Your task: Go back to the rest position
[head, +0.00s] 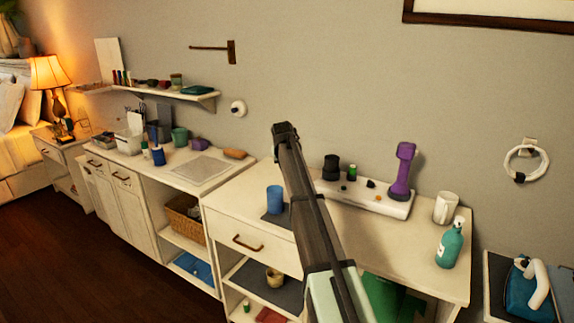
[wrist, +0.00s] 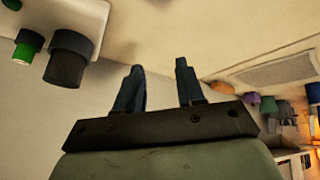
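My gripper (wrist: 160,88) shows in the wrist view with its two dark fingers apart and nothing between them. In the head view my arm reaches up across the middle, and its dark end (head: 285,130) stands in front of the wall above the white counter (head: 330,222). The fingers are too small there to make out. The arm hides part of the counter and drawer unit behind it.
A blue cup (head: 275,199) stands left of my arm. Right of it, a white board (head: 372,198) bears a purple dumbbell-shaped object (head: 402,172) and a black item (head: 331,167). A white mug (head: 445,208) and teal bottle (head: 450,245) stand at the right. A wall shelf (head: 150,91) is at the left.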

